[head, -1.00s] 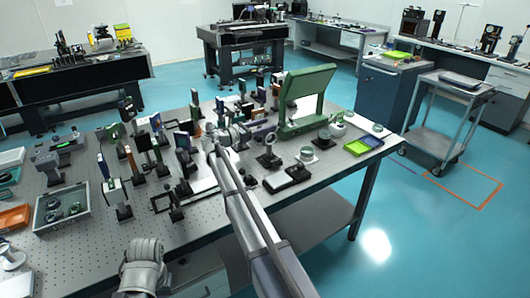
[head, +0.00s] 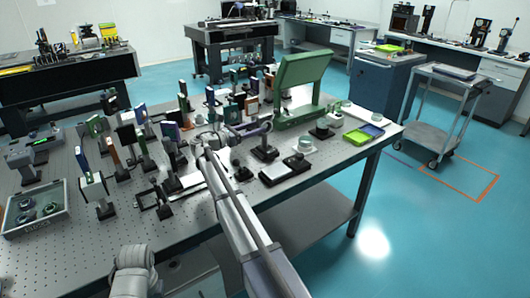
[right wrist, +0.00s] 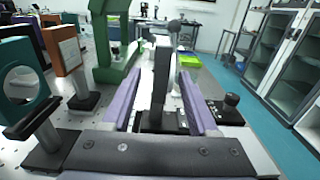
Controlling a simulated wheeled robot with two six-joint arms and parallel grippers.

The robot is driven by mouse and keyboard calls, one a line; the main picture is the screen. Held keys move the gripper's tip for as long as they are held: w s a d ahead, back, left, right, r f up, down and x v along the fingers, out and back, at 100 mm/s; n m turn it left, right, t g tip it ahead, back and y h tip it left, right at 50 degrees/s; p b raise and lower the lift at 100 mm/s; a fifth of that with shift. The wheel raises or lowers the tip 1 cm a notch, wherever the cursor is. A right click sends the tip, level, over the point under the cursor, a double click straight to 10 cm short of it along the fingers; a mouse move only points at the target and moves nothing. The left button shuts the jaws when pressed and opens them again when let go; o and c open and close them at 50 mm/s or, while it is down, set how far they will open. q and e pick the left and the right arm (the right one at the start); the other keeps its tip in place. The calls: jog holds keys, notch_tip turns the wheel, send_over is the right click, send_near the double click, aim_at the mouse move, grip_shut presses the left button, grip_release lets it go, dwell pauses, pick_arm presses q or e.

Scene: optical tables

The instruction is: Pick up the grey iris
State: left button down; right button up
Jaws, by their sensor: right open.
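The grey iris (right wrist: 161,75) appears to be the dark, thin upright piece seen nearly edge-on in the right wrist view, above a black base. In the head view it seems to be the post-mounted piece (head: 265,150) on the perforated table. My right gripper (head: 252,128) has purple fingers and is open. In the right wrist view its fingers (right wrist: 160,103) lie on either side of the upright piece, with gaps visible, so it is not gripped. The iris opening cannot be made out.
A green panel stand (head: 302,80) rises behind the gripper. A black box with a knob (head: 286,168) stands close to the right, and a teal ring mount (right wrist: 22,83) to the left. Several mounted optics crowd the table's left. Yellow-green and blue trays (head: 357,137) lie near the right edge.

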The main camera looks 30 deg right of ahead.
aim_at(271, 131)
jog(key=shift+f, duration=0.4)
jog(key=shift+w+d, duration=0.15)
jog(key=shift+d, duration=1.8)
jog(key=shift+w+d, duration=0.15)
jog(key=shift+d, duration=1.8)
grip_shut()
